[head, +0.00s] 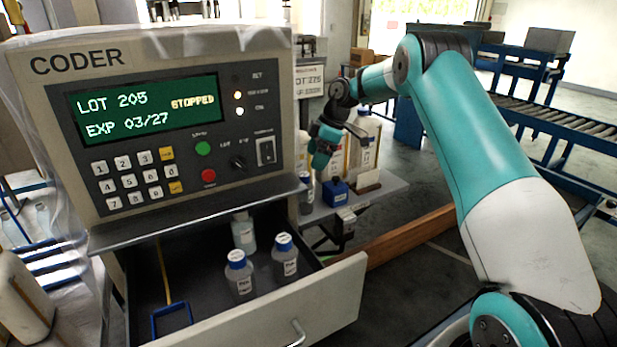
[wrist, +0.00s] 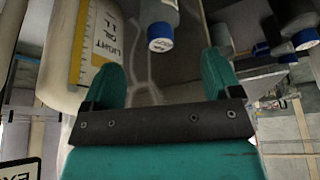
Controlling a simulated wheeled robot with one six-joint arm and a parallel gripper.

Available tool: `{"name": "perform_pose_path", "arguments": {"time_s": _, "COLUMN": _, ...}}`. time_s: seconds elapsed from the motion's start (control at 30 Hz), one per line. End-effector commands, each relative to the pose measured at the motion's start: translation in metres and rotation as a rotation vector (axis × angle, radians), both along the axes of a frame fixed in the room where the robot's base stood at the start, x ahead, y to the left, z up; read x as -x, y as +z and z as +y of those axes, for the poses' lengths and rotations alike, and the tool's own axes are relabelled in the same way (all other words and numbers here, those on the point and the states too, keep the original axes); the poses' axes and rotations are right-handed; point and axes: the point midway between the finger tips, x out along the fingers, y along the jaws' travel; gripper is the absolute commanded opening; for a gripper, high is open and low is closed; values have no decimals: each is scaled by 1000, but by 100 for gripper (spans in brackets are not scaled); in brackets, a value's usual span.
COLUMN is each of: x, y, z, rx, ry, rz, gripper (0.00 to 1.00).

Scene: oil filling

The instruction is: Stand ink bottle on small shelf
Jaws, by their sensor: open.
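My gripper (head: 321,160) is open above the small shelf (head: 385,187), right of the coder, and points down. In the wrist view its green fingers (wrist: 162,72) are apart with nothing between them. A small blue-capped bottle (head: 306,196) stands at the shelf's left end, just below my gripper. Two clear blue-capped bottles (head: 239,277) (head: 286,262) and a pale bottle (head: 244,234) stand in the open drawer. I cannot read which label says ink.
The shelf also holds a blue box (head: 335,192) and larger bottles (head: 364,140). A light oil bottle (wrist: 92,45) is close to one finger in the wrist view. The coder (head: 165,125) and its open drawer (head: 335,300) stand left of the shelf.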

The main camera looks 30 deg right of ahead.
Motion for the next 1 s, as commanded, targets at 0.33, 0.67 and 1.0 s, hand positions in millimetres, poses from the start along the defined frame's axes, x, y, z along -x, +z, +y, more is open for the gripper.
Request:
{"name": "perform_pose_path", "arguments": {"time_s": 0.33, "x": 4, "y": 24, "z": -9, "rx": 0, "ry": -1, "rz": 0, "gripper": 84}}
{"name": "perform_pose_path", "arguments": {"time_s": 0.67, "x": 4, "y": 24, "z": -9, "rx": 0, "ry": -1, "rz": 0, "gripper": 84}}
{"name": "perform_pose_path", "arguments": {"time_s": 1.0, "x": 4, "y": 24, "z": -9, "rx": 0, "ry": -1, "rz": 0, "gripper": 84}}
